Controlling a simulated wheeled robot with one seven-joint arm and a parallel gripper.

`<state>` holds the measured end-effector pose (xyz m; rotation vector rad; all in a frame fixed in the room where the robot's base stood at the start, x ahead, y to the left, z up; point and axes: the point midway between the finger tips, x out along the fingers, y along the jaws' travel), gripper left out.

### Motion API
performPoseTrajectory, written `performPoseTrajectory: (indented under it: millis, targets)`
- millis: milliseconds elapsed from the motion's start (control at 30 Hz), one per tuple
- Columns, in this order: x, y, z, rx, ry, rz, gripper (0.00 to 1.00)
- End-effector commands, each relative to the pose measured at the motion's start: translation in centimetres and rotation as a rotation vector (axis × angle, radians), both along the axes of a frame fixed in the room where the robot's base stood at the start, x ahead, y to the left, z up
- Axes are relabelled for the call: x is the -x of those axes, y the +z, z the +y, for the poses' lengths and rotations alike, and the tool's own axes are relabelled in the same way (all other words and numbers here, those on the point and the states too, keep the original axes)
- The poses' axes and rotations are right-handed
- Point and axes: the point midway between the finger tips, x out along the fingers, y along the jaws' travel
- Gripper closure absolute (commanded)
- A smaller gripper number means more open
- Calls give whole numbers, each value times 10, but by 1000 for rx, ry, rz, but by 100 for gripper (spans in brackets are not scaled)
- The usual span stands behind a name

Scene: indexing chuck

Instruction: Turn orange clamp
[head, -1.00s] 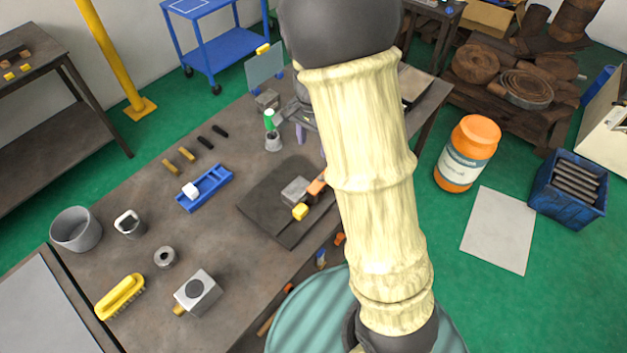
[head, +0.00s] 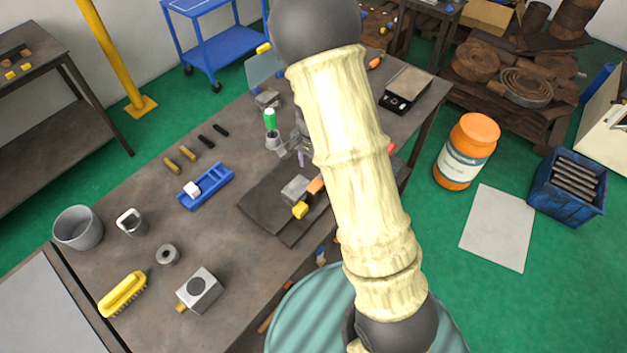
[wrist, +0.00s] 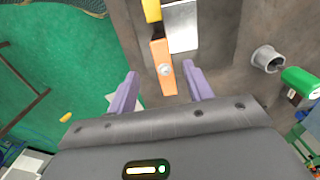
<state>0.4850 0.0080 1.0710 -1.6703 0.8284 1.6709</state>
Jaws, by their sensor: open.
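The orange clamp (head: 316,185) is a short bar at the right end of a grey block (head: 296,189) on the dark mat, partly hidden behind my arm in the head view. In the wrist view the orange clamp (wrist: 161,70) shows a round silver screw, with the grey block (wrist: 181,27) beside it and a yellow piece (wrist: 152,10) beyond. My gripper (wrist: 159,75) is open, its two purple fingers on either side of the clamp's near end in the picture. I see no contact, and the height gap is unclear. In the head view my gripper (head: 302,158) is mostly hidden.
The dark mat (head: 265,208) lies near the bench's front edge. A blue tray (head: 207,187), a grey block with a dark hole (head: 199,289) and a yellow brush (head: 122,294) are further left.

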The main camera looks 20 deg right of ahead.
Motion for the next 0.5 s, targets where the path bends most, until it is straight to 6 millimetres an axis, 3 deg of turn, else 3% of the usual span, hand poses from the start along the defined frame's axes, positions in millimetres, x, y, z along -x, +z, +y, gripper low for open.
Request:
performPoseTrajectory:
  millis: [300,500]
  targets:
    - [1,-51,-1,-1,-2,4,49]
    - [0,-74,0,-1,-1,2,49]
